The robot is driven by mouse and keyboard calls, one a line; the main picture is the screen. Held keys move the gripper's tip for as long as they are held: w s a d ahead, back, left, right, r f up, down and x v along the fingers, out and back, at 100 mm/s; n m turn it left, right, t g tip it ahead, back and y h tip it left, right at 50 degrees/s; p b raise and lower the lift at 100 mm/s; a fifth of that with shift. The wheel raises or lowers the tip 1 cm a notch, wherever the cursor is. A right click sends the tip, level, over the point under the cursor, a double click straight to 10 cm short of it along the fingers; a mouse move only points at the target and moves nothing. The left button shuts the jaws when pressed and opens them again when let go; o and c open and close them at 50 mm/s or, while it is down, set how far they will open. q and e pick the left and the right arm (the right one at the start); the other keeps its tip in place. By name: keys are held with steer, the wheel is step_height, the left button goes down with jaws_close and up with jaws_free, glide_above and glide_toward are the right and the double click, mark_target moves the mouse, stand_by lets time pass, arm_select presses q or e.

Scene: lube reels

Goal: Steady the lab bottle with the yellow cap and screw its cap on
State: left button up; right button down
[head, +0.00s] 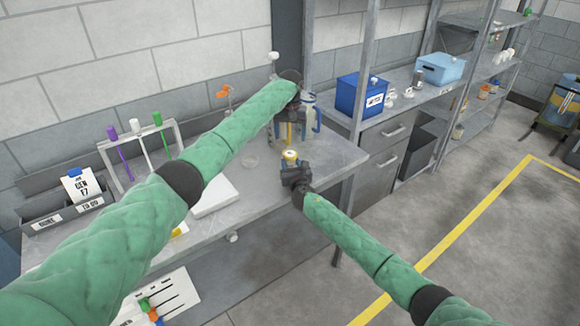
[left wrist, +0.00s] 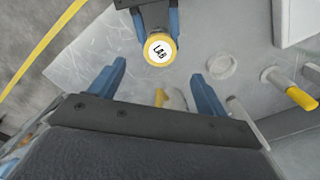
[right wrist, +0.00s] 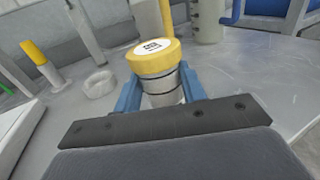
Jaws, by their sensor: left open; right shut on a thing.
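The lab bottle (right wrist: 162,98) stands near the front edge of the grey bench, with a yellow cap (right wrist: 153,57) on its top. The cap's white disc reads LAB in the left wrist view (left wrist: 160,50). I cannot tell how tightly the cap sits. My right gripper (head: 293,170) is shut on the bottle's body below the cap, one blue finger on each side in the right wrist view (right wrist: 160,90). My left gripper (head: 291,112) is open and empty, above the bench and behind the bottle in the head view. The bottle lies just beyond its fingers in the left wrist view.
A round clear dish (right wrist: 99,84) lies near the bottle. A white board (head: 213,196), a tube rack (head: 160,145) and a grey bin (head: 60,205) are on the bench's left. Shelves with a blue box (head: 360,97) stand right.

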mark_target(290, 153)
arm_select(q)
steer(key=shift+f, duration=3.85)
steer(key=c, duration=1.1)
steer(key=o, duration=1.2)
steer(key=shift+c, duration=0.2)
steer(key=shift+r, duration=0.1)
step_height(290, 153, up, 12)
